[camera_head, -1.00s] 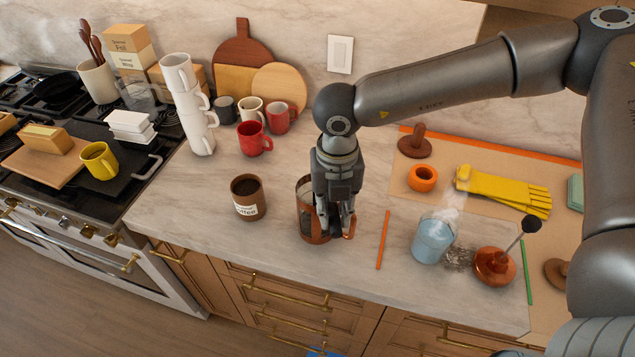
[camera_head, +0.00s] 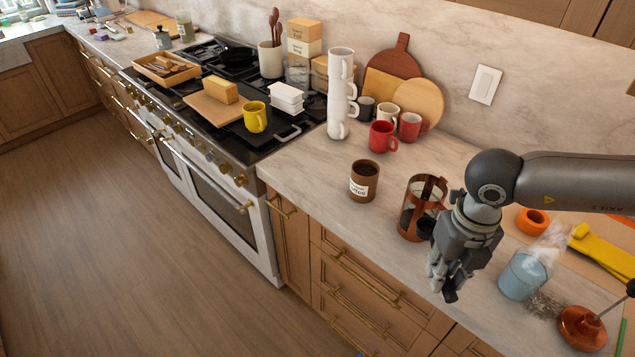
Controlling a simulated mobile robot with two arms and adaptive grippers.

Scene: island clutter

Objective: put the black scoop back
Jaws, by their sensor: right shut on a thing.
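My right gripper (camera_head: 444,282) comes in from the right and points down at the counter's front edge, in front of the copper-framed glass press (camera_head: 411,222). It is shut on a small dark thing, which seems to be the black scoop (camera_head: 451,296); the fingers hide most of its shape. The brown coffee canister (camera_head: 365,171) stands open and upright to the left of the press, with dark contents and a white label. The gripper is apart from the canister. My left gripper is out of view.
Behind the canister stand red mugs (camera_head: 383,137) and a tall stack of white mugs (camera_head: 340,95). The stove (camera_head: 215,115) is at left. Counter between canister and mugs is clear.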

